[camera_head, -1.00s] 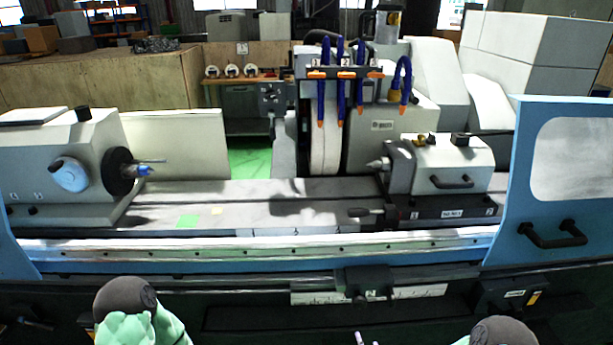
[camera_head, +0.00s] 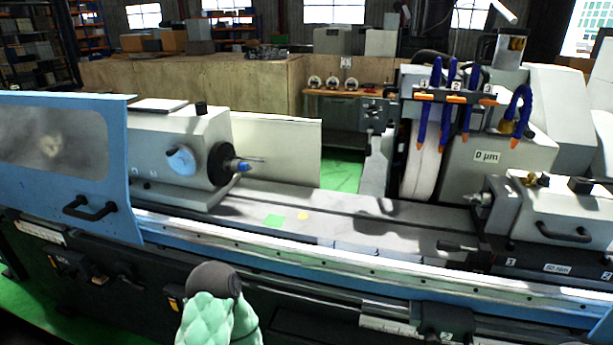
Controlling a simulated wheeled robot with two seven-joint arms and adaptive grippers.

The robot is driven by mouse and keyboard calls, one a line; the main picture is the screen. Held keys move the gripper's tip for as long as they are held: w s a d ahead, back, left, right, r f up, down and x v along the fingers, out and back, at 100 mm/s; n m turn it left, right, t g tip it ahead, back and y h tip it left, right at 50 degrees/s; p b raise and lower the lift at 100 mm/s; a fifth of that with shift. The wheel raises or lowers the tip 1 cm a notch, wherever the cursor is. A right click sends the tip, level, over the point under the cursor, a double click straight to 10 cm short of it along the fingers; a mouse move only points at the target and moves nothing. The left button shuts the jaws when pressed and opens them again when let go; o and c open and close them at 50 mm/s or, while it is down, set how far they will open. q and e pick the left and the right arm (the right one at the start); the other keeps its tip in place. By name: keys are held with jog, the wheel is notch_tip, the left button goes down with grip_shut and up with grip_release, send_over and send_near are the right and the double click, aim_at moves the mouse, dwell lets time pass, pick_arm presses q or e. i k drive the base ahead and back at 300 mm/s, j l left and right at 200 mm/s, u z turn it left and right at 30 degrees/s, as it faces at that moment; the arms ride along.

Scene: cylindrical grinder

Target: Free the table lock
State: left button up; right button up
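The grinder's long table (camera_head: 300,215) runs across the machine, with a blue front edge. I cannot tell for sure which part is the table lock. Dark fittings sit on the front below the table: a block (camera_head: 445,318) at the lower right, a labelled box (camera_head: 68,264) at the lower left and a dark handle-like part (camera_head: 125,277) beside it. A green, dark-capped part of my arm shows at the bottom. Neither of my grippers is in view.
The left blue door (camera_head: 60,165) with its black handle (camera_head: 90,208) covers the left front. The headstock (camera_head: 180,140), grinding wheel (camera_head: 421,160) and tailstock (camera_head: 560,210) stand at the table. Green floor (camera_head: 20,300) shows at lower left.

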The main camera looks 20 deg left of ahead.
aim_at(143, 289)
jog(key=u, duration=1.95)
